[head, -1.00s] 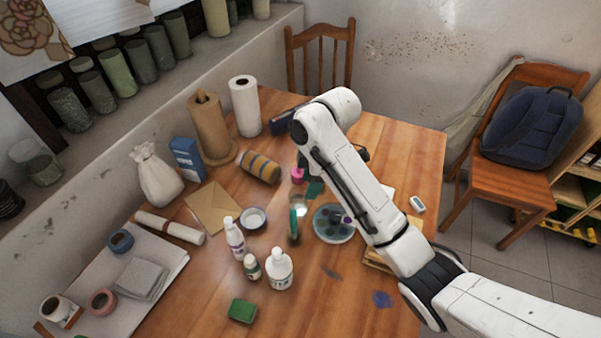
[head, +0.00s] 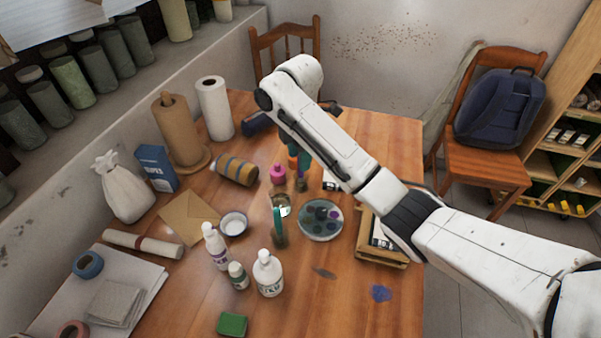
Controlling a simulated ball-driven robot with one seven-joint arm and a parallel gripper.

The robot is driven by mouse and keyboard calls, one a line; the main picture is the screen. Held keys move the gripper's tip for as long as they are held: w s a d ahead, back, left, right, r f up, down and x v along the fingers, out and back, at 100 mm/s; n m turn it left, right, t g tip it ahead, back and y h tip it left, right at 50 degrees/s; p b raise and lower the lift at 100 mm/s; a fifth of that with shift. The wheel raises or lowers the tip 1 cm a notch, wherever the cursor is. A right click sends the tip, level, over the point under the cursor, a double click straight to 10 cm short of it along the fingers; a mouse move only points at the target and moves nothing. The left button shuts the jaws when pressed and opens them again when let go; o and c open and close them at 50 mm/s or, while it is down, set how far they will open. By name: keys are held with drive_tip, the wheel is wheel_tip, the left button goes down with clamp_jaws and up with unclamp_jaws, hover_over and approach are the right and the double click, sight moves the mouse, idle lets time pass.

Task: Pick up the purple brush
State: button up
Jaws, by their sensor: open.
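I cannot make out a purple brush in the head view. Several upright teal and orange handles (head: 293,160) stand close beside my forearm near the table's middle, in or by a small cup (head: 300,184). My arm hides part of this group. A teal upright item (head: 277,220) stands in a small jar nearer the front. My white arm reaches in from the right over the table, and its bent wrist is above the far side. My gripper's fingers are hidden behind the arm, so I see no hold on anything.
A round paint palette (head: 321,232) and a wooden box (head: 375,255) lie under my forearm. White bottles (head: 268,276) stand in front. The table's front right is mostly clear.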

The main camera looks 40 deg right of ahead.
sight(301, 175)
drive_tip(key=shift+w+d+f+b, duration=0.1)
drive_tip(key=shift+d+f+b, duration=0.1)
drive_tip(key=shift+f, duration=0.65)
drive_tip(key=shift+w+d+f+b, duration=0.1)
drive_tip(key=shift+f+b, duration=0.1)
drive_tip(key=shift+f, duration=0.7)
drive_tip(key=shift+d+f+b, duration=0.15)
drive_tip(key=shift+f+b, duration=0.05)
drive_tip(key=shift+f, duration=0.65)
clamp_jaws()
